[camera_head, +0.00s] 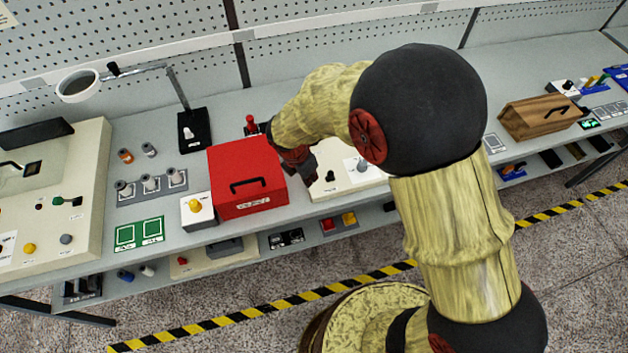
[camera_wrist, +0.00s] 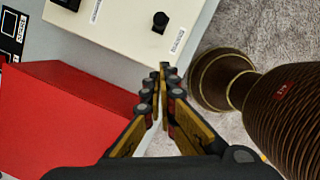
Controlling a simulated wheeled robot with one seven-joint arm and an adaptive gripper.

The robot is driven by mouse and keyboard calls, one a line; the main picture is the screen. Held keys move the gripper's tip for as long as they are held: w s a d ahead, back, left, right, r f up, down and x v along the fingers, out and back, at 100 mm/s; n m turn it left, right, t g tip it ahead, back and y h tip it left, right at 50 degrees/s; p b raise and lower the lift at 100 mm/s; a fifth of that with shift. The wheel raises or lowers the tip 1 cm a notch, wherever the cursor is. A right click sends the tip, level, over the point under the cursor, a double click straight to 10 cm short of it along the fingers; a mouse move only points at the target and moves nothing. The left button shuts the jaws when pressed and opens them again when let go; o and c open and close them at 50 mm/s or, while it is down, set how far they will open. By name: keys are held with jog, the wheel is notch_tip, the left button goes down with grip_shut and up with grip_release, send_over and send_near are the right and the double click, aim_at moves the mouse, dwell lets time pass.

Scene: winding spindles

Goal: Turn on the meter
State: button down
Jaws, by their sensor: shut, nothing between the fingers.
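A cream box (camera_head: 340,193) stands on the bench to the right of a red box, partly hidden behind my arm. In the wrist view the cream box (camera_wrist: 122,30) shows a black knob (camera_wrist: 160,20) and small labels. I cannot read the labels, so I cannot tell whether this box is the meter. My gripper (camera_wrist: 165,72) is shut and empty, its fingertips together near the cream box's lower edge in the wrist picture, apart from the knob. In the head view my arm hides much of the gripper and the box.
The red box (camera_head: 238,163) with a black handle stands close to the left of my gripper. A white box with a yellow knob (camera_head: 197,207) and a lamp (camera_head: 80,86) are further left. A wooden box (camera_head: 540,117) stands far right. A lower shelf holds several devices.

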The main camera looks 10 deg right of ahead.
jog(key=shift+v, duration=2.65)
jog(key=shift+a, duration=0.1)
jog(key=s+d+r+m+t+y+b, duration=0.1)
jog(key=s+d+r+m+t+b, duration=0.1)
jog(key=s+d+r+m+b, duration=0.2)
jog(key=s+d+r+m+t+y+b, duration=0.1)
jog(key=s+d+r+m+b, duration=0.3)
jog(key=s+d+r+m, duration=0.6)
jog(key=s+d+m, duration=0.2)
jog(key=s+m, duration=0.3)
jog(key=m, duration=0.6)
jog(key=shift+s+r+t+b, duration=0.2)
jog(key=shift+r+t+b, duration=0.15)
jog(key=shift+t+b, duration=0.05)
